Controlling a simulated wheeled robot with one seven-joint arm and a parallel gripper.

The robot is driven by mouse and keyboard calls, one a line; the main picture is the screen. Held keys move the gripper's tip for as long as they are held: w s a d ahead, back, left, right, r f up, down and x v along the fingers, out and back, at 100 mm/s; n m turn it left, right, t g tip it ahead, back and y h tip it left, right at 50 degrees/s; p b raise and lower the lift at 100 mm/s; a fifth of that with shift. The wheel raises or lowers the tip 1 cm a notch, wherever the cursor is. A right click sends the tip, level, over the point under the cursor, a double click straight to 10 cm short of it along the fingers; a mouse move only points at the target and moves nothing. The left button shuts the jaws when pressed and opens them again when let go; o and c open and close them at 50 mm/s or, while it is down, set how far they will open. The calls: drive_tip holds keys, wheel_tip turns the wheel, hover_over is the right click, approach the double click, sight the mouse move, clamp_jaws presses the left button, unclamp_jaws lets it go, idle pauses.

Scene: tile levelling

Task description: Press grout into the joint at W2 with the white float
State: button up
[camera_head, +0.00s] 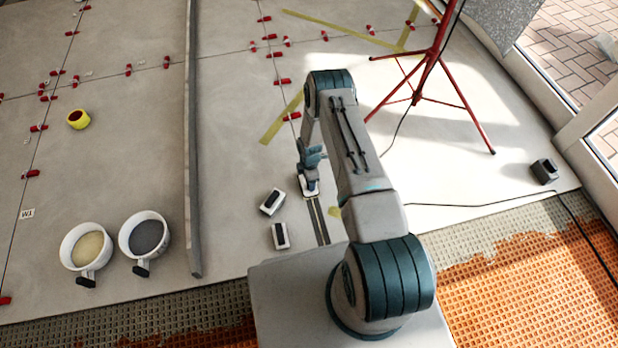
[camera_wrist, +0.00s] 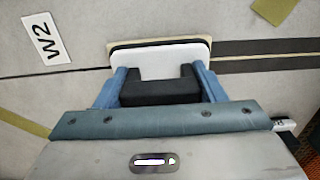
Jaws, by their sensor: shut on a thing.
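My gripper (camera_head: 309,178) is shut on the white float, down at floor level on the tiles. In the wrist view the blue fingers of my gripper (camera_wrist: 160,88) clasp the float's black handle block. The white float (camera_wrist: 160,54) has a white plate with a dark layer and a pale base edge under it. It sits over the line of the joint (camera_wrist: 270,55), a dark band running right from the float. A thin plain line continues left of the float. The W2 label (camera_wrist: 46,38) lies on the tile left of the float. The float hides the joint beneath it.
Two small black-and-white floats (camera_head: 272,202) (camera_head: 280,235) lie left of my gripper. Two buckets (camera_head: 88,248) (camera_head: 146,236) stand further left, beyond a long grey bar (camera_head: 193,140). A red tripod (camera_head: 432,62) stands at the right. Several red clips sit along other joints.

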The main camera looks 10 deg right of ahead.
drive_tip(key=shift+w+f+b, duration=0.2)
drive_tip(key=shift+w+b, duration=0.4)
drive_tip(key=shift+b, duration=0.1)
drive_tip(key=shift+w+r+b, duration=0.1)
drive_tip(key=shift+w+b, duration=0.45)
drive_tip(key=shift+w, duration=0.1)
drive_tip(key=shift+w+b, duration=0.55)
drive_tip(key=shift+b, duration=0.1)
drive_tip(key=shift+w+r+b, duration=0.15)
drive_tip(key=shift+w+b, duration=1.55)
drive_tip(key=shift+w, duration=0.1)
drive_tip(key=shift+r, duration=0.1)
drive_tip(key=shift+r, duration=0.1)
wheel_tip(320, 180, up, 8)
drive_tip(key=p, duration=0.4)
drive_tip(key=shift+p, duration=0.35)
